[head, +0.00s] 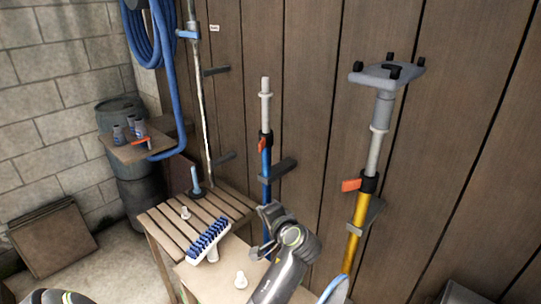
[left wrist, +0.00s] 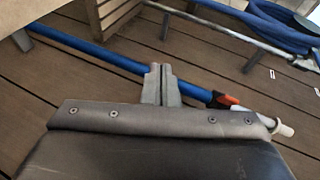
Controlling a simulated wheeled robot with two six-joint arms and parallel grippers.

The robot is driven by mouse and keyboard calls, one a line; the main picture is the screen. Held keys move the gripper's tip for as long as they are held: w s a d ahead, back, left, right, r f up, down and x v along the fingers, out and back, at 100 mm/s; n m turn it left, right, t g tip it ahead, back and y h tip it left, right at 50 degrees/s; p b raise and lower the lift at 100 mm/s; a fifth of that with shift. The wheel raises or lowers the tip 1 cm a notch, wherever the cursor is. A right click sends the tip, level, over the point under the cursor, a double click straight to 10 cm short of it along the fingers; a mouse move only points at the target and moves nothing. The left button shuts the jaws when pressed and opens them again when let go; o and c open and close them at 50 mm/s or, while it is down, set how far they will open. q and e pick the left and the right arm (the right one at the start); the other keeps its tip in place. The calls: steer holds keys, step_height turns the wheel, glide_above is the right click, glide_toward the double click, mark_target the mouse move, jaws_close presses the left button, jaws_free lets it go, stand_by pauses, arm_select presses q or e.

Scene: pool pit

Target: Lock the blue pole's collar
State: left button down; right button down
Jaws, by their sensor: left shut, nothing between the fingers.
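The blue pole (head: 265,165) stands upright against the plank wall, with a pale upper tube. Its black collar (head: 265,137) has a small orange lever (head: 264,146); how far the lever stands out is hard to tell. In the left wrist view the blue pole (left wrist: 125,64) runs sideways, with the collar (left wrist: 218,99) and orange lever (left wrist: 230,100) at right. My left gripper (head: 266,221) is shut and empty, below the collar. Its fingertips (left wrist: 161,76) overlap the pole in the left wrist view; I cannot tell if they touch it. My right gripper is not in view.
A yellow pole (head: 359,220) with an orange lever (head: 350,185) stands to the right. A slatted bench (head: 165,218) carries a blue-bristled brush (head: 208,240). A dark bracket (head: 280,168) juts out beside the blue pole. A blue hose (head: 165,70) hangs at left.

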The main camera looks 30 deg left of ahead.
arm_select(q)
steer(key=w+d+r+y, duration=0.1)
steer(key=w+r, duration=0.2)
steer(key=r, duration=0.3)
steer(key=w+d+r+m+t+y, duration=0.1)
steer(key=w+d+r+y, duration=0.1)
steer(key=w+r, duration=0.2)
step_height(320, 180, up, 2)
steer(key=shift+d+r+m, duration=0.1)
steer(key=shift+d+m, duration=0.2)
steer(key=shift+w, duration=0.1)
